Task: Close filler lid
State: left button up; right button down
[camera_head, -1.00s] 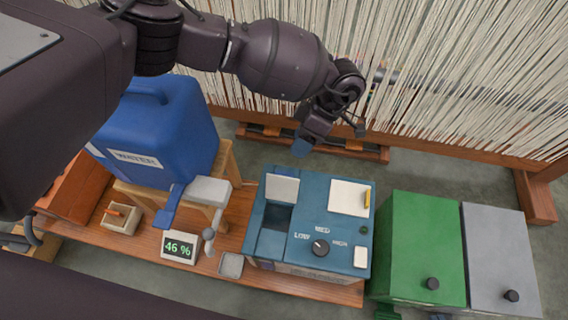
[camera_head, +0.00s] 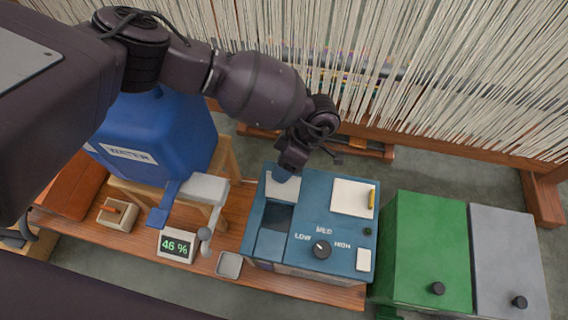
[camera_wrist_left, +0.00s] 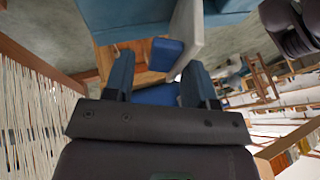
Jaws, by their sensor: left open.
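The filler lid (camera_head: 283,189) is a pale grey flap. It stands raised at the back of a dark filler opening (camera_head: 271,242) in the top of the blue machine (camera_head: 318,205). My left gripper (camera_head: 284,174) is open and empty, right behind the lid's upper edge in the head view and partly covering it; I cannot tell whether it touches. In the left wrist view the open fingers (camera_wrist_left: 158,82) show, with a pale panel (camera_wrist_left: 186,38), probably the lid, just beyond them near the right finger. My right gripper is not in view.
A blue water jug (camera_head: 165,128) stands on a wooden stand left of the machine, with a pale spout block (camera_head: 204,188) beside it. A 46 % display (camera_head: 177,246) and small tray (camera_head: 229,265) lie in front. Green (camera_head: 425,235) and grey (camera_head: 505,250) boxes stand right.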

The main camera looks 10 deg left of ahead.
pick_arm(q)
grip_shut()
jog(key=shift+r, duration=0.1)
jog(key=shift+r, duration=0.1)
dwell(0.4)
jog(key=shift+s+r+t+p, duration=0.15)
jog(key=shift+t+p, duration=0.25)
jog(key=shift+p, duration=0.25)
